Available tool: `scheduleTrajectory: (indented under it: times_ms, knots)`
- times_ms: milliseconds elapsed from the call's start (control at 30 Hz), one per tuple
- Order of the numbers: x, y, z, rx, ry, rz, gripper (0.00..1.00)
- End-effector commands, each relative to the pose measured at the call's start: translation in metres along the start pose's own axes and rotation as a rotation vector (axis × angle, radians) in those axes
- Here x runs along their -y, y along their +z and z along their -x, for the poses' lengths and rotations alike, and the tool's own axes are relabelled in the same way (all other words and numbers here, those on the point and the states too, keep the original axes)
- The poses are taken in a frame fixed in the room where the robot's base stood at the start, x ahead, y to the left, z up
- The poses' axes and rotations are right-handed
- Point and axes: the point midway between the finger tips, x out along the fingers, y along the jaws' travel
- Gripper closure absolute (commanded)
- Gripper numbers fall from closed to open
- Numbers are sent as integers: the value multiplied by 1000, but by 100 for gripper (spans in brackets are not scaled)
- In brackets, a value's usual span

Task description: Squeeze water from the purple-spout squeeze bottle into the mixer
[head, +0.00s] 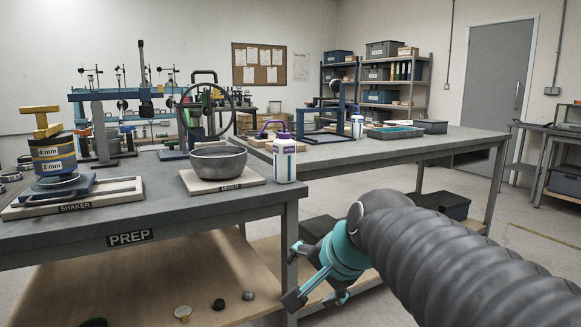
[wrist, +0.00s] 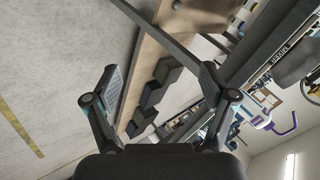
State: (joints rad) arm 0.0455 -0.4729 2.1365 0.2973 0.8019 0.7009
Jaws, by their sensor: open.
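The squeeze bottle (head: 284,160) is white with a purple spout bent to the left. It stands upright at the right end of the prep table. A purple spout (wrist: 270,125) shows at the right of the wrist view. A grey metal bowl (head: 218,161), apparently the mixer, sits on a pale board (head: 215,183) just left of the bottle; its small label is hard to read. My gripper (head: 296,272) is open and empty, below tabletop height at the table's right front leg. In the wrist view my gripper (wrist: 160,82) has its fingers spread with nothing between them.
The shaker (head: 72,190) stands at the left of the prep table (head: 150,218). A second white bottle (head: 357,126) and a teal tray (head: 395,132) are on the table behind. A wooden lower shelf (head: 150,290) lies under the prep table. Open floor is at the right.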

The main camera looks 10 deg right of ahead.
Motion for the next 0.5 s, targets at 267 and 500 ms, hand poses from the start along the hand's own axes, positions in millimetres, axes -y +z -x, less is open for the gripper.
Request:
scheduleTrajectory:
  times_ms: [267,500]
  knots:
    - [113,-99,-38,59,-265,-873,17]
    - [182,-181,-62,237,-461,-1529,17]
